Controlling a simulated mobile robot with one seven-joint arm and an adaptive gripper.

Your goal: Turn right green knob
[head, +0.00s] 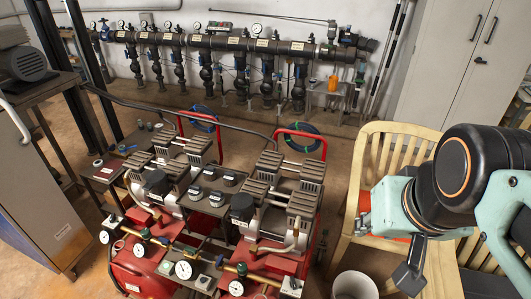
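Two small green knobs seem to sit on the brass fittings along the front of the red compressors. The right green knob (242,268) is on the right compressor, near a white gauge. The left green knob (145,233) is on the left compressor. Both are small, and their exact turn cannot be told. My gripper (387,252) hangs at the right, in front of the wooden chair and clear of the right knob. Its two dark fingers are spread apart, with nothing seen between them.
The right red compressor (281,262) has a red handle and grey cylinder heads. A white bucket (355,285) stands at the front, below my gripper. A wooden chair (362,185) is behind it. A dark pipe manifold (235,44) runs along the back wall. Bare floor lies between.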

